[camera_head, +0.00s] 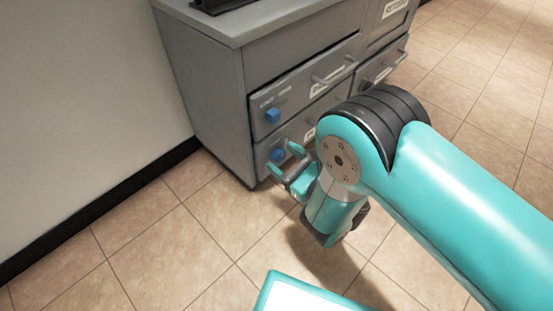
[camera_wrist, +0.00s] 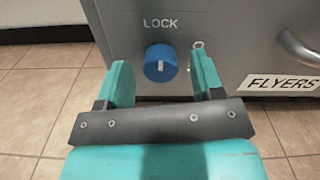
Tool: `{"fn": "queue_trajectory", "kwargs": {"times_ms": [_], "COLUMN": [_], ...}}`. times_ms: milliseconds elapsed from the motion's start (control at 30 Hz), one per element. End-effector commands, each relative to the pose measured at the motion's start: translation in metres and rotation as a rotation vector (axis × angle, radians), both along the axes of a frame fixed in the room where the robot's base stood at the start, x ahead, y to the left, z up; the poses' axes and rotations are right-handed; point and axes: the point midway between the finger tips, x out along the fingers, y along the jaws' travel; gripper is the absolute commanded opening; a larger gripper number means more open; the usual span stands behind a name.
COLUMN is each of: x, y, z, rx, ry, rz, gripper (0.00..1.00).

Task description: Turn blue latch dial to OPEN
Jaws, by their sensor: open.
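A round blue latch dial (camera_wrist: 160,63) sits on a grey drawer front in the wrist view. Its pale pointer line stands about upright, toward the word LOCK above it. Another marking to its right is mostly hidden behind my right finger; I cannot read it. My gripper (camera_wrist: 162,72) is open, with one teal finger on each side of the dial in the picture. The fingers look apart from the dial; I cannot tell whether they reach around it. In the head view, my gripper (camera_head: 286,160) is at the lower drawer's blue dial (camera_head: 277,155).
A second blue dial (camera_head: 272,115) is on the drawer above. The grey cabinet (camera_head: 205,95) has bar handles (camera_head: 335,75) sticking out. A FLYERS label (camera_wrist: 283,82) and a handle (camera_wrist: 298,47) are right of the dial. Tiled floor (camera_head: 150,245) is clear at left.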

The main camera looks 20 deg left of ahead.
Motion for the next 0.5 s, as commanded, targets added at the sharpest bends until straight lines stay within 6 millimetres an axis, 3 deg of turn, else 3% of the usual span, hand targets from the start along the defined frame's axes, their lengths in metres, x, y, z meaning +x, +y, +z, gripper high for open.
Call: {"fn": "queue_trajectory", "kwargs": {"times_ms": [100,300,333,500], "x": [0.0003,-0.0001,-0.0001,-0.0003], "y": [-0.0006,-0.0001,-0.0001,0.0003], "z": [0.0002,0.0001,0.0001,0.0004], "rx": [0.0,0.0,0.0,0.001], "ry": [0.0,0.0,0.0,0.004], "rz": [-0.001,0.0,0.0,0.001], "gripper": [0.61,0.15,0.12,0.12]}}
